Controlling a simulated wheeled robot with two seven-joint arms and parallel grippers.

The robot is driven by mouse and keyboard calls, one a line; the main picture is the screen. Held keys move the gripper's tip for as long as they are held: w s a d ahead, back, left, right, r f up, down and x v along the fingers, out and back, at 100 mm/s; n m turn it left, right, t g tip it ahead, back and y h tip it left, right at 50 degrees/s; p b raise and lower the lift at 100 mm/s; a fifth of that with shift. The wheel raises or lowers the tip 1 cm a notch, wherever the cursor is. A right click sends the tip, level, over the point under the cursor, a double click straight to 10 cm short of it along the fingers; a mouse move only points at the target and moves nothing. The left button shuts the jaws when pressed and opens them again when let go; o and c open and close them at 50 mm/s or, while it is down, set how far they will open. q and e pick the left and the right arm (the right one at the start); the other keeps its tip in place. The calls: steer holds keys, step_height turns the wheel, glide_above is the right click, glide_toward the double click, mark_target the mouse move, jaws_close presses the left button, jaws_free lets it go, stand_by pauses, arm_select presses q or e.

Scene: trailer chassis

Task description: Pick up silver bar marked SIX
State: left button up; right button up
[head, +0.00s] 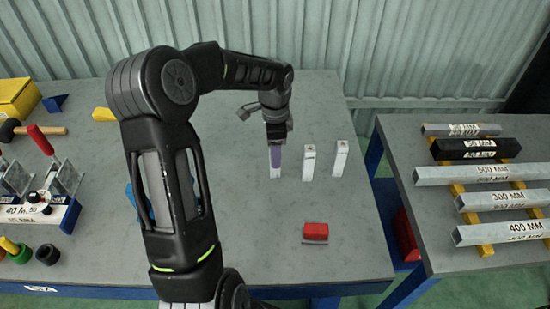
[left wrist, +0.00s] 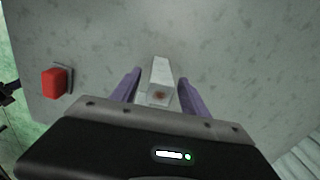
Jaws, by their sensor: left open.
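In the left wrist view the purple fingers (left wrist: 158,88) are open, one on each side of a bar (left wrist: 161,75), with gaps between. The bar's near end has a brown spot. My right gripper is not in view.
A red block (head: 315,231) lies on the table in front of the bars; it also shows in the left wrist view (left wrist: 54,82). A hammer (head: 35,130) and other tools lie at the left. A second table (head: 400,150) at the right holds several long labelled bars. A corrugated wall stands behind.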

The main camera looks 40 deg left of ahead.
arm_select(q)
steer(key=shift+f, duration=0.8)
jaws_close()
stand_by(0.5)
